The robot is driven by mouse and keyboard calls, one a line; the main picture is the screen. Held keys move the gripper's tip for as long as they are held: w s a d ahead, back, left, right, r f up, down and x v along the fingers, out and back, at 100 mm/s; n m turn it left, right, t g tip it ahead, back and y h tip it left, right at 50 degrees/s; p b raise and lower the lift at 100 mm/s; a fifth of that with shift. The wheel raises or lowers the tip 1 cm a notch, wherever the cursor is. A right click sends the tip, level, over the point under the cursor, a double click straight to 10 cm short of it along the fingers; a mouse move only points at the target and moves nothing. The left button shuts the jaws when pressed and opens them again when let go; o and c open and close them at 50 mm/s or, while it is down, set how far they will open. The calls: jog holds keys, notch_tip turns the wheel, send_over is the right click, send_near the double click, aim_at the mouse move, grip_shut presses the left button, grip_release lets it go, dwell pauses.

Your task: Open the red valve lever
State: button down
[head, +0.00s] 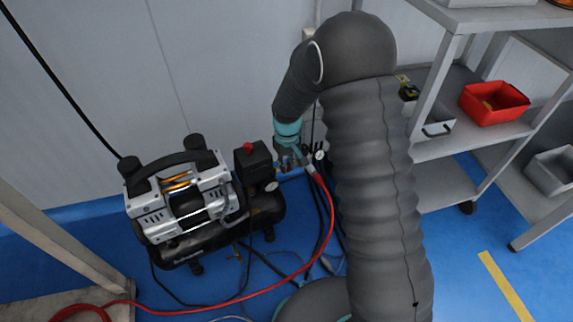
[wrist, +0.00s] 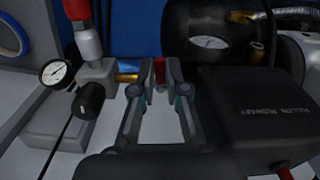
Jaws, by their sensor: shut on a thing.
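In the wrist view the red valve lever (wrist: 160,72) is a small red piece between my two fingertips, and my gripper (wrist: 160,80) is shut on it. Much of the lever is hidden by the fingers. A brass fitting (wrist: 127,78) lies just left of the fingertips, joined to a grey regulator block with a black knob (wrist: 90,98). In the head view my gripper (head: 289,158) is at the fittings right of the compressor, small and partly hidden. I cannot make out the lever there or tell its angle.
The air compressor (head: 180,205) stands on the blue floor, with a black switch box (head: 253,162) close to my gripper. A red hose (head: 328,235) runs from the fittings across the floor. A pressure gauge (wrist: 55,72) is left. A shelf with a red bin (head: 494,103) stands right.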

jog(key=shift+w+d+n+b, duration=0.2)
jog(key=shift+w+n, duration=0.55)
jog(key=shift+n, duration=2.1)
jog(key=shift+w+d+n+b, duration=0.2)
jog(key=shift+w+n, duration=0.6)
jog(key=shift+n, duration=2.1)
jog(key=shift+w+d+n+b, duration=0.2)
jog(key=shift+w+n, duration=0.55)
jog(key=shift+n, duration=2.1)
jog(key=shift+w, duration=0.1)
jog(key=c, duration=1.2)
grip_release()
notch_tip(320, 180, up, 12)
